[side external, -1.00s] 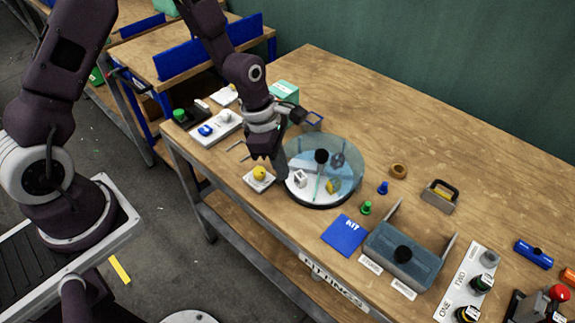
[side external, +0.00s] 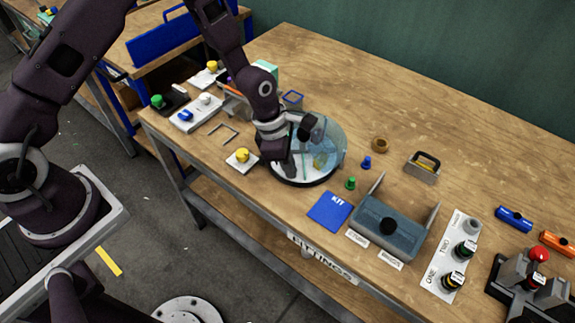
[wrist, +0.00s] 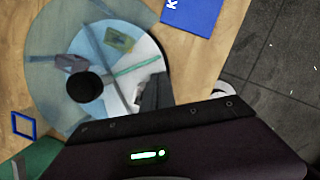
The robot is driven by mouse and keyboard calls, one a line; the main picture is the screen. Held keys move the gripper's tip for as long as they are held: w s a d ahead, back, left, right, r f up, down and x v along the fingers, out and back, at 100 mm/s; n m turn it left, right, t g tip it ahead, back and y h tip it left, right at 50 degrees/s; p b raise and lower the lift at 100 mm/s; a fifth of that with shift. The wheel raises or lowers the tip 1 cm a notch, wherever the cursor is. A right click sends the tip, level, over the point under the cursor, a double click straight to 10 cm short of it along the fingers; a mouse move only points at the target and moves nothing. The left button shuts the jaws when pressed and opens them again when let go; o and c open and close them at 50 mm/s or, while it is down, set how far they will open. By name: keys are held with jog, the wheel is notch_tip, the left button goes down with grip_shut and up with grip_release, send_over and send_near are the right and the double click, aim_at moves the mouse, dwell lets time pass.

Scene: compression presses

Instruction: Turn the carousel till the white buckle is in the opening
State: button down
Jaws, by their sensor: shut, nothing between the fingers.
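The carousel (side external: 326,172) is a round turntable with a see-through cover and dividers, at the table's front left. In the wrist view the carousel (wrist: 50,100) shows a black centre knob (wrist: 85,87), a green divider (wrist: 138,65) and a brighter sector on the right that looks like the opening. A small white piece (wrist: 141,91), probably the white buckle, shows partly beside my fingers. A yellow piece (wrist: 118,40) and a purple-grey piece (wrist: 70,62) lie under the cover. My gripper (wrist: 157,92) is shut and empty, its fingertips low over the bright sector; it hides part of the carousel in the side view.
A yellow knob on a white base (side external: 242,156) stands close left of the carousel. Green (side external: 350,183) and blue (side external: 366,162) pegs stand at its right.

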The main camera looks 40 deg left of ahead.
jog(key=d+n, duration=0.1)
jog(key=n, duration=0.1)
jog(key=shift+w+d+n+t, duration=0.1)
jog(key=shift+n+t, duration=0.2)
jog(key=shift+w+d+n+y, duration=0.3)
jog(key=shift+d+n+y, duration=0.1)
jog(key=shift+n, duration=0.5)
jog(key=shift+a, duration=0.1)
